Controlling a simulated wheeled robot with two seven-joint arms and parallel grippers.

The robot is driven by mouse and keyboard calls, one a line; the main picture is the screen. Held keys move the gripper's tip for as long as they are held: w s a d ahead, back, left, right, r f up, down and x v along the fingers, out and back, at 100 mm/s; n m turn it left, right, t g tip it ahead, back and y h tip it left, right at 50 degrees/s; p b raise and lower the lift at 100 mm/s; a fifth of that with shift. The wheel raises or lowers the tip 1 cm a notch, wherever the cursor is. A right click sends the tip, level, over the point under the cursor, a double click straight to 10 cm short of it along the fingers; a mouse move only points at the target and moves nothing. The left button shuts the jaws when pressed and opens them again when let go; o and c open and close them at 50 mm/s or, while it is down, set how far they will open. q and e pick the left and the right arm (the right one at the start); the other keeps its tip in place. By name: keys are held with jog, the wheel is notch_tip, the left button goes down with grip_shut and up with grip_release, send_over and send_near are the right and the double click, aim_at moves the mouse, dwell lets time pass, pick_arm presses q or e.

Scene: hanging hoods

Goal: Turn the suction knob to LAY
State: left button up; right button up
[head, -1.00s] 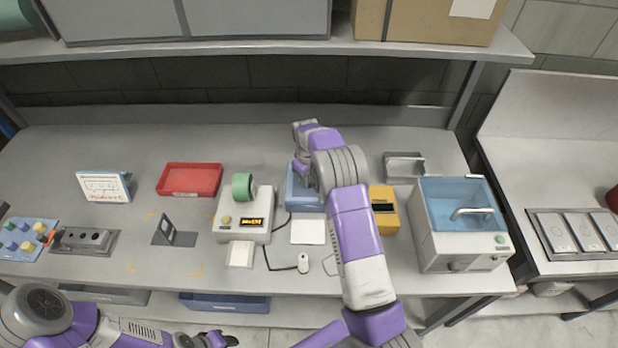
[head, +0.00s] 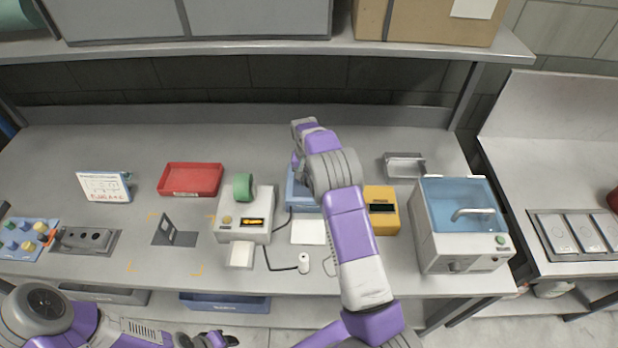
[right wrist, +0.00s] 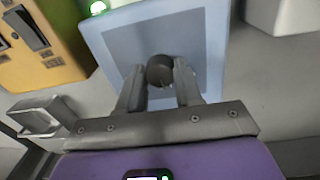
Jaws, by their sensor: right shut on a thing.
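A dark round knob (right wrist: 160,70) stands on the light blue panel of a box (right wrist: 207,42) in the right wrist view. A small pale mark shows on the knob's edge facing my wrist; no LAY lettering is readable. My right gripper (right wrist: 159,82) is shut on the knob, with one finger on each side. In the head view the blue box (head: 303,200) is partly covered by my right arm, which hides the knob and fingertips. My left gripper (head: 215,340) is at the bottom edge of the head view, away from the box, its fingers too small and dark to judge.
A yellow device (head: 382,222) and a water bath with a blue lid (head: 455,205) stand right of the box. A white device with a green roll (head: 243,187) stands left of it, then a red tray (head: 190,179). A shelf (head: 250,50) hangs above the bench.

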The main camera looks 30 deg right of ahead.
jog(key=shift+m, duration=0.9)
jog(key=o, duration=1)
jog(key=shift+o, duration=0.2)
jog(key=shift+r, duration=0.1)
notch_tip(320, 180, up, 8)
jog(key=shift+w+a+f, duration=0.15)
jog(key=shift+f, duration=0.1)
